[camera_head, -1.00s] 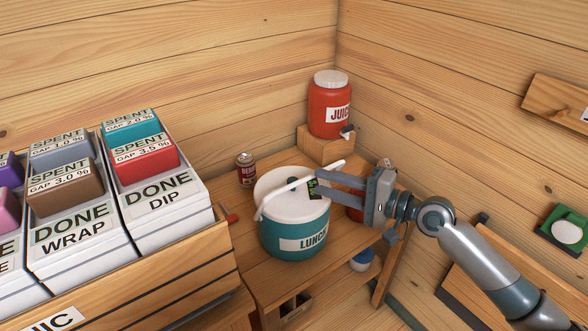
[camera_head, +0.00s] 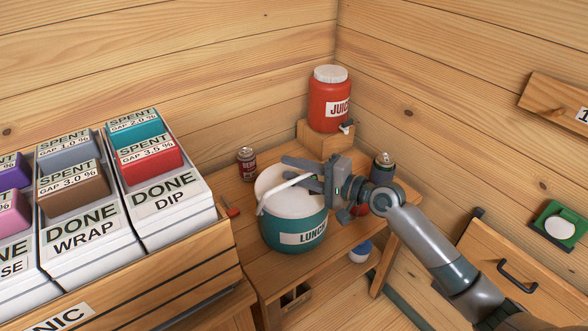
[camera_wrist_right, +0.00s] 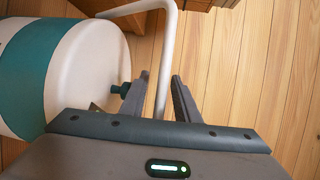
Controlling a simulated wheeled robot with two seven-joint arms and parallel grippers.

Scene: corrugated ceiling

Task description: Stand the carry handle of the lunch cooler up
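The lunch cooler (camera_head: 296,238), teal with a white lid, stands on the wooden table. Its white carry handle (camera_head: 287,188) slants above the lid in the head view; its far end is hidden behind my gripper. My right gripper (camera_head: 300,172) is above the right side of the lid, fingers pointing left. In the right wrist view, the fingers (camera_wrist_right: 160,90) are apart, with the white handle bar (camera_wrist_right: 168,45) running between them. A gap shows beside the bar. The cooler's lid (camera_wrist_right: 92,75) is at the left there. My left gripper is not in view.
A red juice jug (camera_head: 329,100) stands on a wooden block behind the cooler. A red can (camera_head: 247,164) is at back left, a dark can (camera_head: 382,167) at right beside my wrist. A wooden crate (camera_head: 165,280) of labelled boxes fills the left.

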